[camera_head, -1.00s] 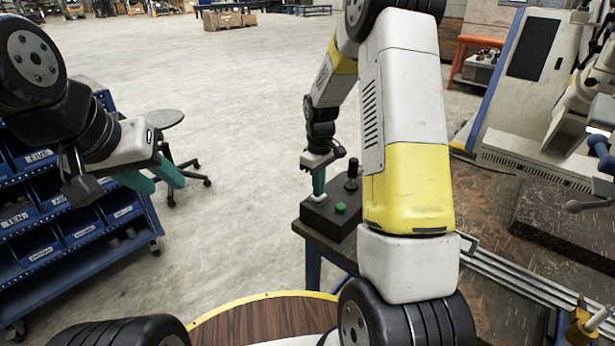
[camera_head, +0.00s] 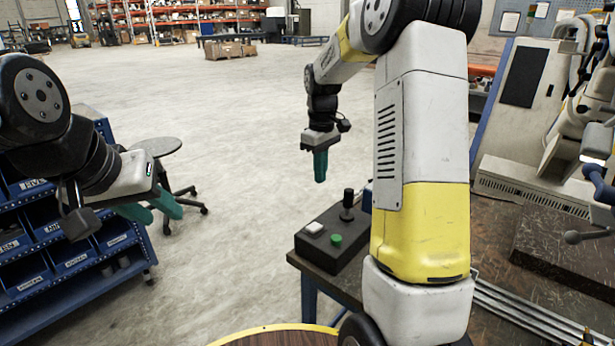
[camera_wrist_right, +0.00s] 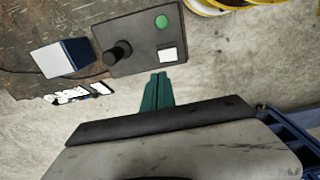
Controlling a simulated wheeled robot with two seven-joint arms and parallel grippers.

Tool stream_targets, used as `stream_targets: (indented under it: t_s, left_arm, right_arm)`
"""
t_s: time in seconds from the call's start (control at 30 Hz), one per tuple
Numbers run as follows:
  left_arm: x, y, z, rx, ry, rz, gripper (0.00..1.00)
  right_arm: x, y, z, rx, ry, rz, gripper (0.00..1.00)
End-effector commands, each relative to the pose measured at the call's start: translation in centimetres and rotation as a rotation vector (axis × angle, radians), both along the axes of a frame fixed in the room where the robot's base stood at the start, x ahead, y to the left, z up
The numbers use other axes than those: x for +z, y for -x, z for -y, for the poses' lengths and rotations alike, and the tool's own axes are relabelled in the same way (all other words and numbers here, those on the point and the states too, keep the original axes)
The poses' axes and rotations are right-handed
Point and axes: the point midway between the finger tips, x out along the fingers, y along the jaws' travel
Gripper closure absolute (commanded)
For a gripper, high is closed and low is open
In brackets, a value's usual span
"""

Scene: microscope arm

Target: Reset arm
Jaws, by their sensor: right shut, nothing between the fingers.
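A dark control box (camera_head: 318,262) sits on the corner of the worktable. It carries a white square button (camera_head: 313,228), a round green button (camera_head: 336,240) and a black joystick (camera_head: 348,205). The wrist view also shows the box (camera_wrist_right: 140,62), white button (camera_wrist_right: 168,55), green button (camera_wrist_right: 162,21) and joystick (camera_wrist_right: 117,53). My right gripper (camera_head: 320,178) is shut and empty, its teal fingers pointing down above the box, clear of the buttons. In the wrist view its fingertips (camera_wrist_right: 159,75) appear near the white button. My left gripper (camera_head: 158,212) is open and empty at the left.
A white and blue box (camera_wrist_right: 62,58) lies beside the control box. A jointed white arm (camera_head: 580,125) stands at the far right of the worktable (camera_head: 495,255). Blue bin shelving (camera_head: 70,262) and a round stool (camera_head: 158,146) are at the left. The floor between is open.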

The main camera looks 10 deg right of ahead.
Motion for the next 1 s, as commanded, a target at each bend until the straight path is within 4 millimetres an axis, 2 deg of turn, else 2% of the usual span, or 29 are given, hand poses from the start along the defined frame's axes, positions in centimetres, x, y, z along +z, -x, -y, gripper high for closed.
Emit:
stream_targets:
  t_s: [0.27, 0.37, 0.43, 0.57, 0.7, 0.87, 1.0]
  left_arm:
    - [0.0, 0.0, 0.0, 0.0, 0.0, 0.0, 0.64]
    - [0.0, 0.0, 0.0, 0.0, 0.0, 0.0, 0.64]
    - [0.0, 0.0, 0.0, 0.0, 0.0, 0.0, 0.64]
    - [0.0, 0.0, 0.0, 0.0, 0.0, 0.0, 0.64]
    - [0.0, 0.0, 0.0, 0.0, 0.0, 0.0, 0.64]
    - [0.0, 0.0, 0.0, 0.0, 0.0, 0.0, 0.64]
    - [0.0, 0.0, 0.0, 0.0, 0.0, 0.0, 0.64]
  right_arm:
    - [0.1, 0.1, 0.0, -0.002, 0.0, 0.002, 1.0]
    - [1.1, 0.7, -0.1, -0.021, -0.007, 0.021, 1.0]
    - [2.7, 1.9, -0.3, -0.049, -0.016, 0.052, 1.0]
    - [6.3, 5.7, -1.0, -0.139, -0.053, 0.132, 1.0]
    - [9.5, 10.8, -1.9, -0.25, -0.11, 0.224, 1.0]
    - [11.5, 16.7, -2.8, -0.375, -0.186, 0.324, 1.0]
    - [11.9, 21.3, -3.6, -0.475, -0.259, 0.395, 1.0]
